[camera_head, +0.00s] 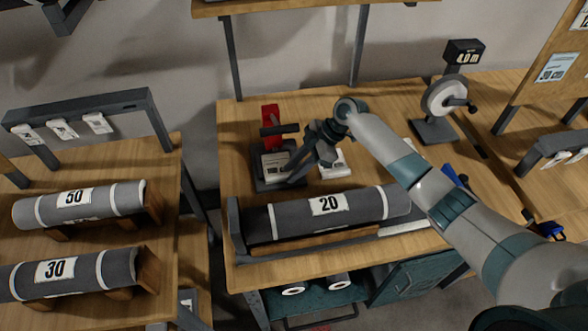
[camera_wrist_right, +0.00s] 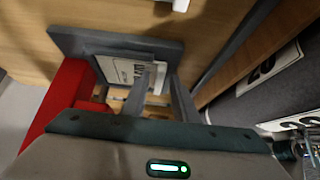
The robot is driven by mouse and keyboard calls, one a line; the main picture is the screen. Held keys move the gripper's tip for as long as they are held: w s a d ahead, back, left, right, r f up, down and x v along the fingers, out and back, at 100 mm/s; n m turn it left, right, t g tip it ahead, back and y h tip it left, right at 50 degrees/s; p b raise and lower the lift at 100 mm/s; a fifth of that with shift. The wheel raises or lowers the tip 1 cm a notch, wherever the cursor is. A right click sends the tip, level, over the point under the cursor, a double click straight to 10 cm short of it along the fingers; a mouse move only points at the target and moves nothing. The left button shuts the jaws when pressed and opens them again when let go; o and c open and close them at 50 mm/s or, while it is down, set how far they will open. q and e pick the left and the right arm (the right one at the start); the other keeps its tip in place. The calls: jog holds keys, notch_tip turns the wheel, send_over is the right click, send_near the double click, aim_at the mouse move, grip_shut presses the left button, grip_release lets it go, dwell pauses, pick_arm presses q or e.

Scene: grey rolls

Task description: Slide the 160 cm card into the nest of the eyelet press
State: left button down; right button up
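The eyelet press (camera_head: 269,115) stands at the back left of the middle table, with a red upright and a dark base. A white printed card (camera_head: 274,163) lies on the press base, in the nest area; whether it is fully seated I cannot tell. In the right wrist view the card (camera_wrist_right: 115,70) lies flat on the dark base plate (camera_wrist_right: 70,40), beside the red upright (camera_wrist_right: 62,95). My right gripper (camera_head: 294,174) is at the card's right side. Its two fingers (camera_wrist_right: 163,78) stand apart over the card's edge and partly hide it. The 160 cm print is not readable. My left gripper is not in view.
A white card or pad (camera_head: 335,164) lies right of the press. A grey roll marked 20 (camera_head: 345,208) lies in front. A reel device (camera_head: 441,105) stands at the back right. Rolls marked 50 (camera_head: 85,206) and 30 (camera_head: 65,275) lie on the left table.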

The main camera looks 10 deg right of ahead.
jog(key=shift+d+r, duration=0.1)
dwell(0.3)
